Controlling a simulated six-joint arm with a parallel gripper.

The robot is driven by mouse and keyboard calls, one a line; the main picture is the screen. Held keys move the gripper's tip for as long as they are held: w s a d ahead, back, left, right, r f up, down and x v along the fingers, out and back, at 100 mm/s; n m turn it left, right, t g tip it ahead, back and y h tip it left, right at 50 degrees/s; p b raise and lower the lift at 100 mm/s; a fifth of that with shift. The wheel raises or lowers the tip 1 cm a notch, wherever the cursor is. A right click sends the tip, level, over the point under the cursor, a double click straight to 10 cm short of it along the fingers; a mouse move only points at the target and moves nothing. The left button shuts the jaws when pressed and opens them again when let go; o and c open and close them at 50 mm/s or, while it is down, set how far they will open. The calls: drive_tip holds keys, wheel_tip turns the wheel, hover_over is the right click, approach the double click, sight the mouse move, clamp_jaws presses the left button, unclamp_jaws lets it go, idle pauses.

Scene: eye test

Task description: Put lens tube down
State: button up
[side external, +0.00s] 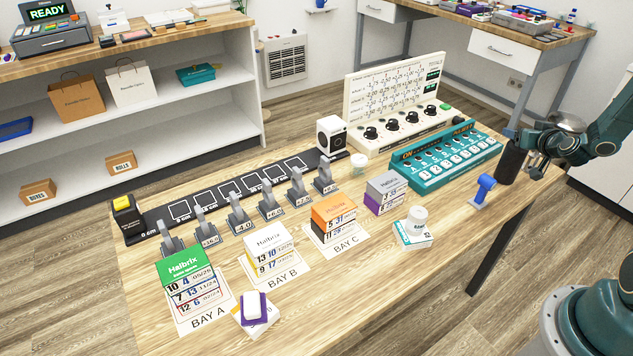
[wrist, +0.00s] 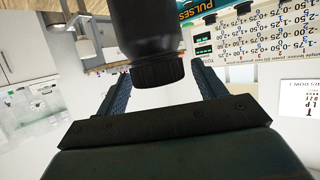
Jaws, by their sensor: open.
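The lens tube, a black cylinder (side external: 511,161), is upright at the table's right end in the side view. In the wrist view the black tube (wrist: 152,40) with its ribbed rim comes in from the top, between the two fingers. My gripper (side external: 525,142) is at the tube's upper part, with its fingers partly hidden. In the wrist view my gripper (wrist: 161,72) is open, its fingers apart on either side of the tube. I cannot tell whether the tube's lower end touches the table.
A small blue stand (side external: 484,188) is left of the tube. The teal switch box (side external: 447,160) is behind it. A white bottle (side external: 417,219) stands on a small box, and stacked boxes (side external: 386,194) stand farther left.

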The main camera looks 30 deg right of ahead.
drive_tip(key=shift+v, duration=2.7)
drive_tip(key=w+a+r+n+y, duration=0.15)
drive_tip(key=a+r, duration=0.25)
drive_tip(key=a, duration=0.4)
drive_tip(key=w+a+r+n+g+y, duration=0.1)
drive_tip(key=a+r+n+y, duration=0.3)
drive_tip(key=a, duration=0.5)
drive_tip(key=w+a+r+n+y, duration=0.2)
drive_tip(key=a+r, duration=0.3)
drive_tip(key=a, duration=0.3)
drive_tip(key=s+a+r+g, duration=0.1)
drive_tip(key=s+a+r, duration=0.1)
drive_tip(key=s+a, duration=0.2)
drive_tip(key=s+a+r+g, duration=0.1)
drive_tip(key=s+a, duration=0.3)
drive_tip(key=s, duration=0.5)
drive_tip(key=s+a+r+g, duration=0.2)
drive_tip(key=s+a+r, duration=0.1)
drive_tip(key=s, duration=0.4)
drive_tip(key=shift+s+a+r, duration=0.3)
drive_tip(key=shift+a+r, duration=0.1)
drive_tip(key=shift+a, duration=0.35)
drive_tip(key=shift+o, duration=0.4)
